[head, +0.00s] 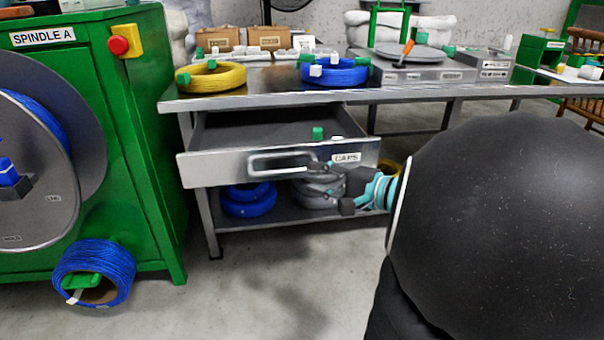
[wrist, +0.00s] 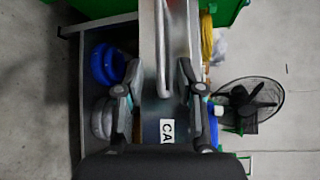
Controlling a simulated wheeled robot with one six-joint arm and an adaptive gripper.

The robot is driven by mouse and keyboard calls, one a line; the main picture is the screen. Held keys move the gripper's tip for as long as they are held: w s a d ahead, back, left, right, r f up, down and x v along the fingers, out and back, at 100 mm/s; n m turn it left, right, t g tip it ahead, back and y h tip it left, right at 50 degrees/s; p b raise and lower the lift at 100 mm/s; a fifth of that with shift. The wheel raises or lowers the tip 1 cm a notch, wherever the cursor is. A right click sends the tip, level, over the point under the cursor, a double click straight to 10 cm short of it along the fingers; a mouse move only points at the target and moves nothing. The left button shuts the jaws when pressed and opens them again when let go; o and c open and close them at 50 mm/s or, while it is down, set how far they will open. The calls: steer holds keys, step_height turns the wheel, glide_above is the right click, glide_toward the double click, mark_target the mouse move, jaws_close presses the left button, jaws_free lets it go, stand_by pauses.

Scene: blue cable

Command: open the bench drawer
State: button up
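The bench drawer (head: 225,166) labelled CAPS stands pulled out from under the metal bench in the head view. A green cap (head: 318,133) and a white piece show inside it; part of its interior is hidden by the front. Its bar handle (head: 262,164) is on the front panel. My gripper (head: 328,172) is at the right end of the handle, in front of the panel. In the wrist view my gripper (wrist: 158,72) has its fingers spread apart on both sides of the handle (wrist: 163,75), with gaps between, so it looks open and not clamped.
Blue coils (head: 249,200) and grey coils lie on the lower shelf. The bench top (head: 275,88) holds a yellow coil (head: 211,76) and a blue coil (head: 335,72). The green spindle cabinet (head: 140,130) stands close at left. Clear floor lies before the drawer.

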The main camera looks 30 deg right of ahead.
steer(key=shift+v, duration=1.9)
steer(key=s+a+f+n+g+p, duration=0.1)
steer(key=s+a+n+g+p, duration=0.15)
steer(key=a, duration=0.25)
steer(key=s+a+n+g+h+p, duration=0.1)
steer(key=s+a+n+g, duration=0.1)
steer(key=a+g, duration=0.3)
steer(key=s+a+f+n+g+p, duration=0.1)
steer(key=s+a+n+g+p, duration=0.15)
steer(key=a, duration=0.35)
steer(key=s+r+n+t+h+p, duration=0.1)
steer(key=s+r+n+h+p, duration=0.3)
steer(key=s+r+n+h, duration=0.2)
steer(key=shift+s+d+n+h+p, duration=0.25)
steer(key=shift+n+h+p, duration=0.15)
steer(key=shift+h, duration=0.1)
steer(key=shift+o, duration=0.4)
